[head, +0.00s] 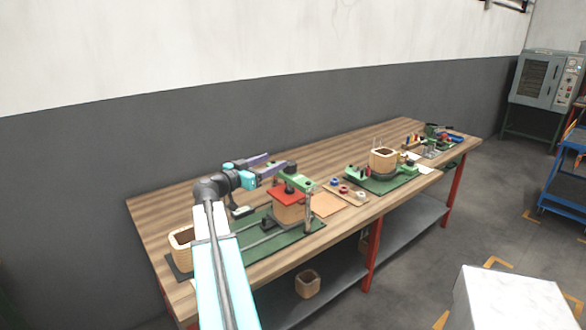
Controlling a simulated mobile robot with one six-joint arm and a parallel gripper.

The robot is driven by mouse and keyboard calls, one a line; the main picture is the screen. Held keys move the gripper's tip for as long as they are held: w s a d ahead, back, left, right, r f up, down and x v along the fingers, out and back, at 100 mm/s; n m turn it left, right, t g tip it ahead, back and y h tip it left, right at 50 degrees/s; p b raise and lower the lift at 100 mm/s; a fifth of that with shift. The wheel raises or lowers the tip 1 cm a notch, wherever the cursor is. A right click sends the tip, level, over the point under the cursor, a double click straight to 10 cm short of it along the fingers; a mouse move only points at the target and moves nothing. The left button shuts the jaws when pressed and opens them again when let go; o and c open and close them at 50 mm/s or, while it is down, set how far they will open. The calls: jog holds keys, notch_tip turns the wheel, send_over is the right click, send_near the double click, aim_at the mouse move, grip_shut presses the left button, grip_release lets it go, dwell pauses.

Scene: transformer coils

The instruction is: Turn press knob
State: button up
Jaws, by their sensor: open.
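The press (296,180) stands on the left half of the workbench. It has a green top beam, upright posts and a red plate (287,192) over a wooden coil block (288,212). A small dark knob (291,168) seems to sit on top of the beam, but it is too small to make out clearly. My gripper (277,166) is open, with its fingers pointing right at the height of the press top, close to the knob. I cannot tell whether the fingers are around the knob or touching it.
The press stands on a green base plate (262,241) on the wooden workbench (170,208). A wooden coil former (181,238) sits at the left. A tray of small coloured spools (346,191) and another coil station (383,162) lie to the right. A white block (510,300) stands on the floor.

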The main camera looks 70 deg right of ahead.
jog(key=b, duration=0.4)
send_near(290, 167)
jog(key=w+d, duration=0.1)
jog(key=d, duration=0.1)
jog(key=shift+d+f, duration=0.1)
jog(key=shift+f, duration=0.25)
jog(key=shift+d, duration=0.15)
jog(key=p+x, duration=0.3)
jog(key=x, duration=1)
jog(key=shift+s+d, duration=0.15)
jog(key=shift+d, duration=0.1)
jog(key=c, duration=1.1)
jog(key=shift+o, duration=0.2)
jog(key=shift+f+g+b, duration=0.1)
jog(key=shift+g+b, duration=0.2)
jog(key=shift+b, duration=0.35)
jog(key=m+g+b, duration=0.1)
jog(key=b, duration=0.1)
jog(key=m+g+y+b, duration=0.1)
jog(key=b, duration=0.2)
jog(key=shift+s+a+y, duration=0.1)
jog(key=shift+s+y, duration=0.1)
jog(key=shift+y, duration=0.1)
